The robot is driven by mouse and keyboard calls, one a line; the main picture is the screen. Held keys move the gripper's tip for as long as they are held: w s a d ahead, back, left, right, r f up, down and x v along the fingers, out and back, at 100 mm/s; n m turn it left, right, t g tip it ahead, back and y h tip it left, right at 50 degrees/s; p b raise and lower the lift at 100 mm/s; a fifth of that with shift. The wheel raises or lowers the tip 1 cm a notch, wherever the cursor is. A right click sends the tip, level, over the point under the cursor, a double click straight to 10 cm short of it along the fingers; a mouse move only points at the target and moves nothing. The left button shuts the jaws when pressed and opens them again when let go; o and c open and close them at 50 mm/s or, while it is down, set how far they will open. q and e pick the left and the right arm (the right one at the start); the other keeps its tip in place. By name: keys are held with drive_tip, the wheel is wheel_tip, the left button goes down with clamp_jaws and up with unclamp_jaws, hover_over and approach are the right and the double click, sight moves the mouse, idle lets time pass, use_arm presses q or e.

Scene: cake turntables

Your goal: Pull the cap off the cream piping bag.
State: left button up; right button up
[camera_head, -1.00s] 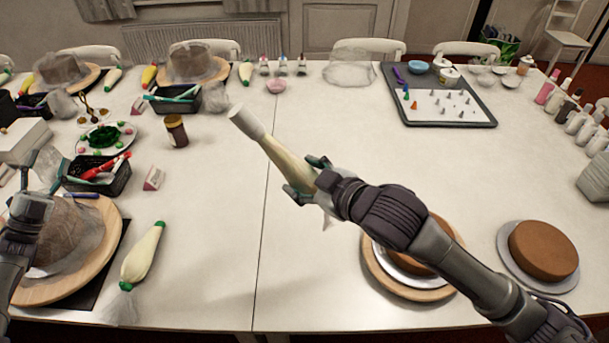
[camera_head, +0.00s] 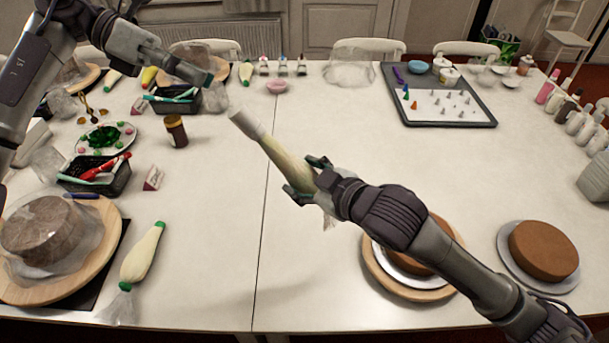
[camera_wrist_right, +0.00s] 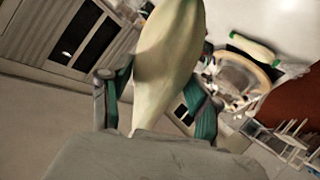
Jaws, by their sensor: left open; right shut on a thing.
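The cream piping bag (camera_head: 285,164) is held up and tilted over the middle of the table, its capped end toward the upper left. The white cap (camera_head: 246,123) is on that end. My right gripper (camera_head: 307,178) is shut on the bag's lower part; the right wrist view also shows the pale bag (camera_wrist_right: 168,55) between its green-padded fingers (camera_wrist_right: 158,98). My left gripper (camera_head: 207,78) is open and empty, up and to the left of the cap, apart from it. The cap cannot be made out in the right wrist view.
A black basket (camera_head: 172,106) and a brown jar (camera_head: 175,131) stand left of the bag. Another piping bag (camera_head: 142,255) lies at the front left, near a covered cake (camera_head: 42,230). Chocolate cakes (camera_head: 543,249) sit at the right. The table's middle is clear.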

sight(235, 110)
drive_tip(key=shift+a, duration=0.1)
use_arm(q)
drive_tip(key=shift+s+d+f+m+t+y, duration=0.3)
drive_tip(key=shift+d+f+m+y, duration=0.1)
drive_tip(key=shift+d+f+y, duration=0.55)
drive_tip(key=shift+s+d+f+m+t+y, duration=0.3)
drive_tip(key=shift+s+d+f+m+y, duration=0.1)
drive_tip(key=shift+d+f+y, duration=0.55)
drive_tip(key=shift+s+d+f+m+t+y, duration=0.35)
drive_tip(key=shift+d+f+y, duration=0.35)
drive_tip(key=shift+d+f, duration=0.4)
drive_tip(key=shift+w, duration=0.1)
